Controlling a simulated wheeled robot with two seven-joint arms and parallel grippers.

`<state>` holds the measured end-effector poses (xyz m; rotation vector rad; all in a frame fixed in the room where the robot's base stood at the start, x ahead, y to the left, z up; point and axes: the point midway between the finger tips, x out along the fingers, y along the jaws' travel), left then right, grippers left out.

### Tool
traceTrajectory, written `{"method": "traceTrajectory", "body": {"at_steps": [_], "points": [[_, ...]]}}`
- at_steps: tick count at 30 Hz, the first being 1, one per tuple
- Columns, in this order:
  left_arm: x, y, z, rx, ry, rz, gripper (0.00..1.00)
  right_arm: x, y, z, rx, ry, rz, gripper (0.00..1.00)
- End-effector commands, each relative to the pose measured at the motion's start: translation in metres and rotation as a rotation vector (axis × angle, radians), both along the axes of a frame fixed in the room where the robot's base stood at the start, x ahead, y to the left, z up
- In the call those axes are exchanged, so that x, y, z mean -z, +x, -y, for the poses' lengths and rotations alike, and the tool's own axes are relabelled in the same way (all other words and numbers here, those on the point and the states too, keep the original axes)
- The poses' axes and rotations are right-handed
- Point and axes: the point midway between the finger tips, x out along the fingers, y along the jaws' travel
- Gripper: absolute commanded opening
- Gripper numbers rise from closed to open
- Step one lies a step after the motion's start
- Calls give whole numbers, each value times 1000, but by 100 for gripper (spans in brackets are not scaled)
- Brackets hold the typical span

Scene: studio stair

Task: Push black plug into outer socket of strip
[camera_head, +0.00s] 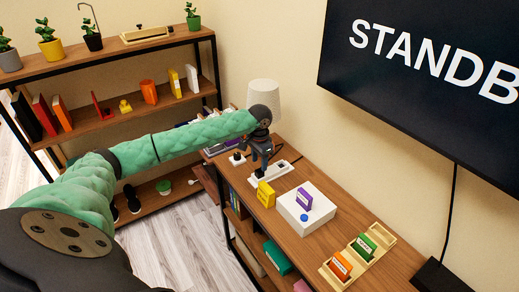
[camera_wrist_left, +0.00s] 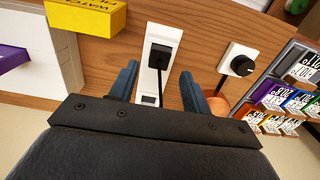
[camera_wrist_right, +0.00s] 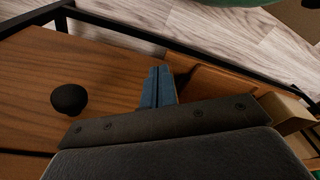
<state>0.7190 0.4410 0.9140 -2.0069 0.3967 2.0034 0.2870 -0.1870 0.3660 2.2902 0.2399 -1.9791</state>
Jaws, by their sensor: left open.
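The white strip (camera_head: 272,174) lies on the wooden shelf top; it also shows in the left wrist view (camera_wrist_left: 172,33). The black plug (camera_wrist_left: 159,57) sits on the strip towards its far end in the left wrist view, with its cord running back between my fingers. How deep it sits, and the socket under it, I cannot tell. My left gripper (camera_head: 258,169) is above the strip. In its wrist view the left gripper (camera_wrist_left: 158,82) is open and empty, fingers apart on either side of the strip. My right gripper (camera_wrist_right: 160,72) looks shut and empty, away from the strip.
A yellow block (camera_head: 266,194) stands close beside the strip. A white box (camera_head: 308,208) with a purple block is nearer. A white plate with a black knob (camera_wrist_left: 241,62) lies on the strip's other side. A lamp (camera_head: 263,97) stands behind.

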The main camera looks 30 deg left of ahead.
Motion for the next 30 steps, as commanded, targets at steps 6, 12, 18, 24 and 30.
{"method": "traceTrajectory", "body": {"at_steps": [6, 12, 18, 24, 30], "points": [[-39, 1, 0, 1, 1, 4, 48, -30, 5, -7, 5, 9, -17, 0], [-67, 1, 1, 0, 1, 1, 48, -55, 9, -12, 7, 15, -25, 0], [-79, 0, 1, -1, 1, 0, 48, -67, 12, -13, 6, 17, -29, 0], [-81, 0, 1, 0, 0, -1, 48, -69, 12, -13, 6, 17, -29, 0], [-80, 0, 1, 0, 0, -1, 48, -70, 12, -14, 6, 17, -28, 0]]}}
